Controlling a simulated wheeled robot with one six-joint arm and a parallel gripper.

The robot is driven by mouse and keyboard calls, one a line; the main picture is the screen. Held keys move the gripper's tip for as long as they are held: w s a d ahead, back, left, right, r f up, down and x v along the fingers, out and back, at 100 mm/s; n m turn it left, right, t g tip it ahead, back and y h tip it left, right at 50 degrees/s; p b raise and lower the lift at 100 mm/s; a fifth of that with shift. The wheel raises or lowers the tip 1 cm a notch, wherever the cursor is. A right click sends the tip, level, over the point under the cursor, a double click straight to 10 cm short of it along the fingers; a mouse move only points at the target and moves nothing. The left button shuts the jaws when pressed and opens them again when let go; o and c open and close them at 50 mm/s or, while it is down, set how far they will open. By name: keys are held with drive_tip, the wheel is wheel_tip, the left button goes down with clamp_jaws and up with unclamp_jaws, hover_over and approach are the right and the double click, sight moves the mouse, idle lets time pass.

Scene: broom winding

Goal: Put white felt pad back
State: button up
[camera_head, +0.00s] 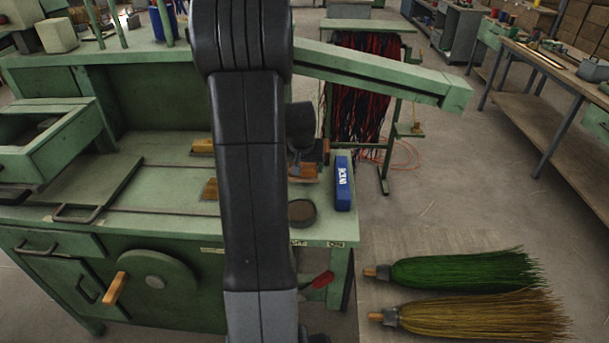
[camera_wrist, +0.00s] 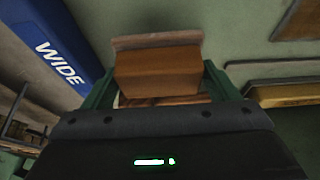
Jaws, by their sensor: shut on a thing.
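My gripper (camera_wrist: 159,78) shows in the wrist view with its two green fingers on either side of an orange-brown block (camera_wrist: 156,66). It is shut on this block, which has a paler grey-brown strip (camera_wrist: 155,40) along its far edge. I cannot tell whether that strip is the felt pad; no plainly white pad shows. The block is over the green bench, close to a blue box marked WIDE (camera_wrist: 56,48). In the head view my arm hides most of the gripper, and the blue box (camera_head: 343,184) stands just right of it.
A dark round piece (camera_head: 302,214) lies at the front edge of the green bench (camera_head: 160,190). Yellowish wooden pieces (camera_head: 203,146) lie left of my arm. A green bar (camera_head: 380,75) crosses behind. Green (camera_head: 465,270) and tan (camera_head: 485,317) brooms lie on the floor at right.

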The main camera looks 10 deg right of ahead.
sight(303, 175)
drive_tip(key=shift+f, duration=1.75)
drive_tip(key=shift+f, duration=0.1)
drive_tip(key=o, duration=0.8)
drive_tip(key=shift+r, duration=0.45)
drive_tip(key=v, duration=1.1)
drive_tip(key=shift+s+r, duration=0.15)
